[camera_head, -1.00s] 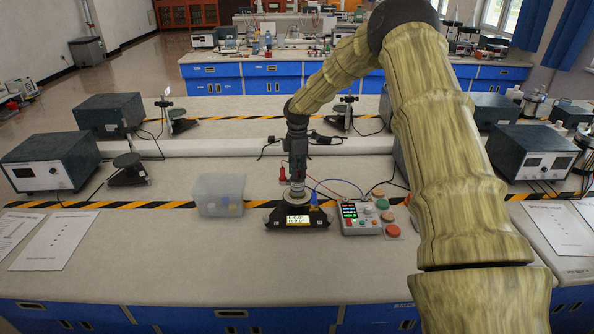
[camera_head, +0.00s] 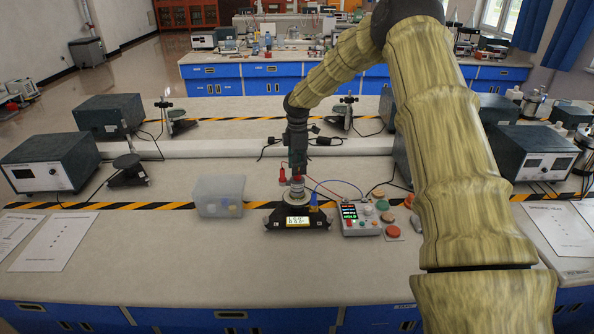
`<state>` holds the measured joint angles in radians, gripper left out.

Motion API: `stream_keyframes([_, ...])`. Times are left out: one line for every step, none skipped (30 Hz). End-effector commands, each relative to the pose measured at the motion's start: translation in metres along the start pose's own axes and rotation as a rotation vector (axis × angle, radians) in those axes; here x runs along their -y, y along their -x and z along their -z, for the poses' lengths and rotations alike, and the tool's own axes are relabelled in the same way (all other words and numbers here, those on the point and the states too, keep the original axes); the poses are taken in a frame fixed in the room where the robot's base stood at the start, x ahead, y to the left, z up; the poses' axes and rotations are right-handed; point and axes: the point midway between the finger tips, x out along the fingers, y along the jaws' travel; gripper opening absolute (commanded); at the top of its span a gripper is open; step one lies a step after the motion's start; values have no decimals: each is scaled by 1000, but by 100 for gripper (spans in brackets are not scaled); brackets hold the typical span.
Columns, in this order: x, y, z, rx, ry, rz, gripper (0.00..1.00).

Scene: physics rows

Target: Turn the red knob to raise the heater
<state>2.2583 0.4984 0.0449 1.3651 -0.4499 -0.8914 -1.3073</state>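A small black device (camera_head: 297,217) with a lit yellow display stands on the bench in the middle. A round pale disc shows on top of it, with a short upright part (camera_head: 297,182) that has some red; this may be the red knob, but it is too small to be sure. My gripper (camera_head: 297,171) points straight down just above this part. I cannot tell whether it touches it, and the fingers are too small and dark to show if they are open or shut.
A control box (camera_head: 360,218) with a display and coloured buttons stands to the right, near a loose red button (camera_head: 392,232). Red and blue wires run nearby.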

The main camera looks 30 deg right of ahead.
Motion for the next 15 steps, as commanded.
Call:
stream_keyframes([-1,11,0,-1,0,-4,35])
stream_keyframes([-1,17,0,-1,0,-4,35])
stream_keyframes([-1,24,0,0,0,-3,35])
stream_keyframes([-1,30,0,-1,0,-4,35])
stream_keyframes([-1,36,0,-1,0,-5,35])
stream_keyframes([-1,43,0,-1,0,-4,35])
stream_keyframes([-1,48,0,0,0,-3,35])
stream_keyframes([-2,54,0,-1,0,-4,35])
stream_keyframes([-2,60,0,-1,0,-5,35])
stream_keyframes([-2,65,0,-1,0,-4,35])
stream_keyframes([-2,69,0,-1,0,-3,35])
stream_keyframes([-2,74,-1,-1,0,-3,35])
stream_keyframes([-2,78,-1,-1,0,-3,35])
stream_keyframes([-2,81,-1,-1,0,-4,35])
stream_keyframes([-2,85,-1,-1,0,-3,35])
